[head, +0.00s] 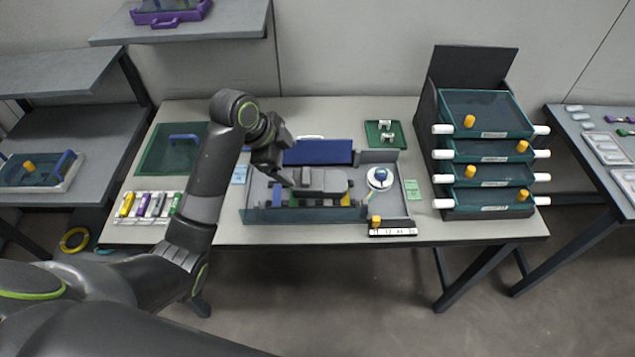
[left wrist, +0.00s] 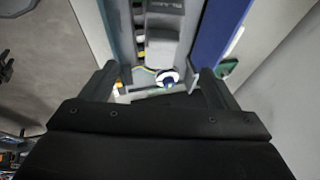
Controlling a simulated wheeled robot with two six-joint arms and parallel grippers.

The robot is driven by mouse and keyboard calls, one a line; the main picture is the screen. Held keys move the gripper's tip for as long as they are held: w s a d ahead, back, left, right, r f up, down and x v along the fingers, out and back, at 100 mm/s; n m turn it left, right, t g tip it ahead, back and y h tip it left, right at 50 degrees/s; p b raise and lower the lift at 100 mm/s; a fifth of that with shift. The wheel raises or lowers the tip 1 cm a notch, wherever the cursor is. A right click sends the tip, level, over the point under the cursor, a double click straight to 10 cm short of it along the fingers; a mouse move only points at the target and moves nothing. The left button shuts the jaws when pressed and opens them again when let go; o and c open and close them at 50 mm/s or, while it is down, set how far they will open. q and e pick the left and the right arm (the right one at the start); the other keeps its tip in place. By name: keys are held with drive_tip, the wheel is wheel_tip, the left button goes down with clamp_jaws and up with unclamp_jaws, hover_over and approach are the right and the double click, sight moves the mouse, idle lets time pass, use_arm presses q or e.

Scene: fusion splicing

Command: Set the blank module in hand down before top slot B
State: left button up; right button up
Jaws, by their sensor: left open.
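A grey block (head: 322,180), which may be the blank module, lies in the grey tray with clear walls (head: 300,215) at the middle of the table. In the left wrist view a grey block with dark lettering (left wrist: 162,45) lies beyond my fingers. My left gripper (head: 283,178) is at the block's left end, with its fingers pointing down into the tray. In the left wrist view its two fingers (left wrist: 158,80) stand wide apart with nothing gripped between them. Slot lettering is too small to read. My right gripper is not in view.
A blue panel (head: 318,152) stands along the tray's back. A black rack with several drawers (head: 487,125) stands at the table's right. A wire rack of coloured pieces (head: 147,206) sits at left.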

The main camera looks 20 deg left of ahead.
sight(313, 179)
use_arm(q)
drive_tip(key=p+x, duration=0.1)
drive_tip(key=x, duration=0.7)
drive_tip(key=shift+w+d+f, duration=0.1)
drive_tip(key=shift+d+f, duration=0.1)
drive_tip(key=shift+f, duration=0.1)
drive_tip(key=shift+w+d+f, duration=0.15)
drive_tip(key=shift+w+f, duration=0.1)
drive_tip(key=shift+f, duration=0.25)
drive_tip(key=shift+p+x, duration=0.55)
drive_tip(key=shift+x, duration=1.7)
drive_tip(key=shift+w, duration=0.15)
drive_tip(key=shift+c, duration=0.3)
drive_tip(key=c, duration=1.1)
drive_tip(key=shift+o, duration=0.2)
drive_tip(key=shift+r, duration=0.1)
